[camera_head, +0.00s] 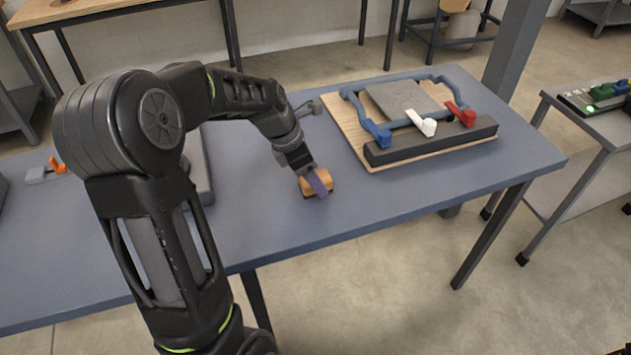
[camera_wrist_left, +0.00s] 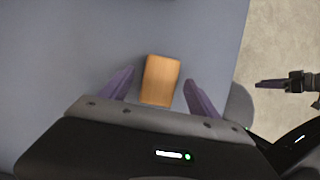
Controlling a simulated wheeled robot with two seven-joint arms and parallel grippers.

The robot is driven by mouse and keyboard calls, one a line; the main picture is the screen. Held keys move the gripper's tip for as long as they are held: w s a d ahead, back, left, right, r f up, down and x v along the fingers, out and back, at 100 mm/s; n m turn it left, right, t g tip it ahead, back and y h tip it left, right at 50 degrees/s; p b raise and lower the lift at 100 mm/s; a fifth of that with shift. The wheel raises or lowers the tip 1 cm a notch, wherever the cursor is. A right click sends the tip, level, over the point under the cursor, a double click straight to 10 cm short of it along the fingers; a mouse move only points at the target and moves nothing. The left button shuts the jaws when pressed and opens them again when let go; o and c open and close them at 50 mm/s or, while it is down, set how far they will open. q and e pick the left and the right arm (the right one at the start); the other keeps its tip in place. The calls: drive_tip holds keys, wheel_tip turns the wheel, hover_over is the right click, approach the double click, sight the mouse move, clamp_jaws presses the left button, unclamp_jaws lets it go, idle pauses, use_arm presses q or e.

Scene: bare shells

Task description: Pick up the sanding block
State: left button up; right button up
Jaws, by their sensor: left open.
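The sanding block (camera_head: 323,177) is a small orange-brown wooden block on the blue-grey table, left of the wooden board. In the left wrist view the block (camera_wrist_left: 160,78) lies between the two purple fingers, with a gap on each side. My left gripper (camera_head: 317,184) is over the block from above, and one purple finger covers part of it in the head view. In the left wrist view the left gripper (camera_wrist_left: 158,90) is open and empty. What looks like my right gripper (camera_wrist_left: 272,85) shows at the right edge of that view, above the floor, its opening unclear.
A wooden board (camera_head: 349,128) with a grey plate (camera_head: 400,100), a blue frame and blue, white and red levers on a dark bar stands right of the block. A grey object (camera_head: 197,165) is partly behind my left arm. The table front right is clear.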

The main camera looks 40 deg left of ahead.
use_arm(q)
drive_tip(key=shift+x, duration=0.8)
drive_tip(key=c, duration=1.5)
drive_tip(key=shift+r, duration=0.1)
wheel_tip(320, 180, up, 10)
drive_tip(key=shift+f, duration=0.1)
